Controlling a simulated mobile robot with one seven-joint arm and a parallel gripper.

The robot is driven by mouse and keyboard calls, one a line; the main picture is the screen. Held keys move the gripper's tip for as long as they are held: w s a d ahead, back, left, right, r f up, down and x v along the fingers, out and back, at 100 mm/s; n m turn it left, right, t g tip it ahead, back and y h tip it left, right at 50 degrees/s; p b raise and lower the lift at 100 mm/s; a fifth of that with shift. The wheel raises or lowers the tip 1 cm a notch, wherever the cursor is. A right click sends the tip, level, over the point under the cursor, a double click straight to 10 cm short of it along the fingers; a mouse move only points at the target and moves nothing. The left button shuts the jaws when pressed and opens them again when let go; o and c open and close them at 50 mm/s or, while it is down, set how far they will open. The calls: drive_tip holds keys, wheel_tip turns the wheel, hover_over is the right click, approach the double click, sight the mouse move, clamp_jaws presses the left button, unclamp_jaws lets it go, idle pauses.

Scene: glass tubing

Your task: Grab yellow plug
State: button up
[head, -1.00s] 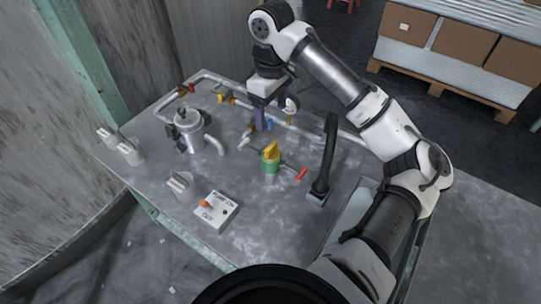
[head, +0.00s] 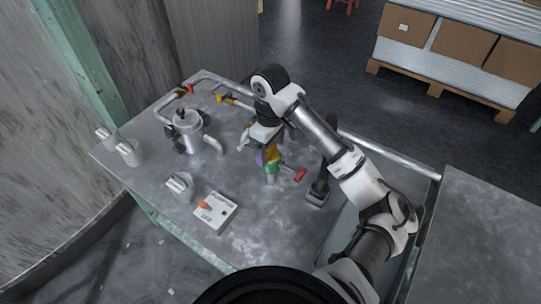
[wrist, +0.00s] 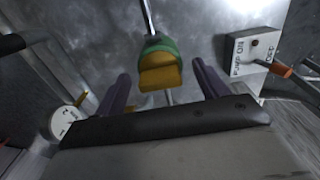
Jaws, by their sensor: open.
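The yellow plug (head: 271,154) sits upright on a green fitting (head: 270,168) on the metal table. In the wrist view the yellow plug (wrist: 160,77) shows between my fingers, with the green fitting (wrist: 156,47) behind it. My gripper (head: 265,156) is right above and around the plug, pointing down. Its two purple fingers are apart in the wrist view (wrist: 160,82), one on each side of the plug, with visible gaps. In the head view my gripper partly hides the plug.
A red-handled valve (head: 300,174) and a black post (head: 322,180) stand just right of the fitting. A pump switch box (head: 213,212) is in front. A metal canister (head: 187,130) with pipes is to the left.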

drive_tip(key=c, duration=1.1)
drive_tip(key=shift+r, duration=0.15)
